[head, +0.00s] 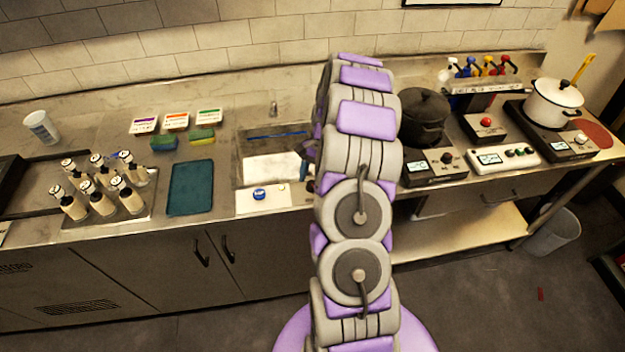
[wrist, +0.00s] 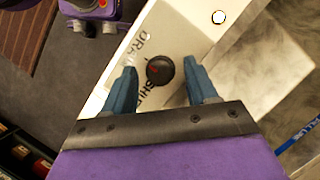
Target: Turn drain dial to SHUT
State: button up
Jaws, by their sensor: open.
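The drain dial (wrist: 161,71) is a round black knob with a small red mark, set on a white panel (wrist: 124,66) in the wrist view. Printed letters that look like DRAIN and SHUT run beside it, partly covered. The red mark points roughly left in that view; I cannot tell exactly which label it meets. My gripper (wrist: 160,80) is open, with one blue-grey finger on each side of the dial. I see a gap on both sides; contact is not clear.
The panel lies along the front edge of the sink (head: 252,146) and bears a blue knob (head: 259,194) in the head view. A blue fill line (wrist: 296,137) shows inside the sink. A teal tray (head: 191,188) lies left, a black pot (head: 424,118) right.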

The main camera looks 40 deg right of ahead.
jog(key=shift+f, duration=0.3)
jog(key=shift+d, duration=0.1)
jog(key=shift+d, duration=0.1)
jog(key=shift+c, duration=0.3)
jog(key=c, duration=1)
